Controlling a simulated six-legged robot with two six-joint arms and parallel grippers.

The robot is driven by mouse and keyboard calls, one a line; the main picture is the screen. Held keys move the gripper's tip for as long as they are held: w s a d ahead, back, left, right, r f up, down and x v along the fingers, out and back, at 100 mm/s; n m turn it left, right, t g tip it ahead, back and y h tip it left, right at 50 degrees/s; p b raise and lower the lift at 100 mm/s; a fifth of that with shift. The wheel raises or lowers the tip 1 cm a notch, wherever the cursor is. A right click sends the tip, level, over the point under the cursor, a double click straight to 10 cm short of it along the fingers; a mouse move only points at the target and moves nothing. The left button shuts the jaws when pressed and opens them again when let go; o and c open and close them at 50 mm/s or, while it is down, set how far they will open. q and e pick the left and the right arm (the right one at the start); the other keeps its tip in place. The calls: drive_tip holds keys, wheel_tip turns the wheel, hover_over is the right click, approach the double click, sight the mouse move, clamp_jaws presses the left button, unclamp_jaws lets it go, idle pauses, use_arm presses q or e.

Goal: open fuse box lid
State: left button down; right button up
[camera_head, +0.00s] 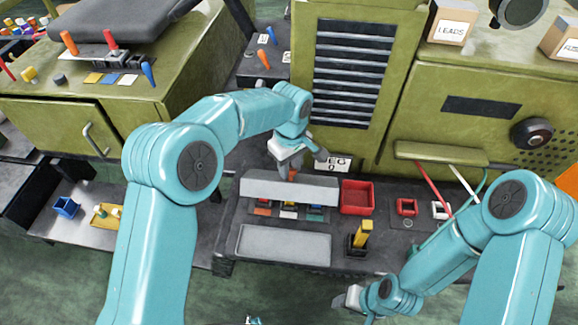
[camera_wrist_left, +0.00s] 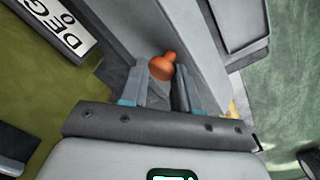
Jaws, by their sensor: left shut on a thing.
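The fuse box has a light grey lid (camera_head: 312,190) on the dark bench. The lid looks raised, and coloured fuses (camera_head: 289,211) show below its front edge. My left gripper (camera_head: 288,167) is at the lid's back left, shut on an orange knob (camera_wrist_left: 163,66). In the left wrist view the knob sits between the two fingers, beside the grey lid panel (camera_wrist_left: 187,45). A second grey panel (camera_head: 285,246) lies in front of the fuses. My right gripper (camera_head: 346,299) is low in the head view, away from the box; its jaws are too small to read.
A red tray (camera_head: 357,197) sits right of the lid, with a yellow-handled part (camera_head: 361,235) in front of it. Red and white square parts (camera_head: 406,207) lie farther right. A green cabinet with a louvred vent (camera_head: 350,72) rises behind the bench.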

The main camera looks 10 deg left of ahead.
use_arm(q)
drive_tip(key=shift+d+f, duration=0.15)
drive_tip(key=shift+f, duration=0.1)
drive_tip(key=c, duration=1)
unclamp_jaws()
drive_tip(key=shift+o, duration=1)
drive_tip(key=shift+w+d+f, duration=0.1)
drive_tip(key=shift+w+d, duration=0.05)
drive_tip(key=shift+w, duration=0.2)
drive_tip(key=shift+s+a, duration=0.2)
drive_tip(key=shift+w+d+r, duration=0.1)
drive_tip(key=shift+w+r, duration=0.05)
drive_tip(key=shift+r, duration=0.2)
wheel_tip(320, 180, up, 16)
drive_tip(key=shift+s+f, duration=0.15)
drive_tip(key=shift+s, duration=0.15)
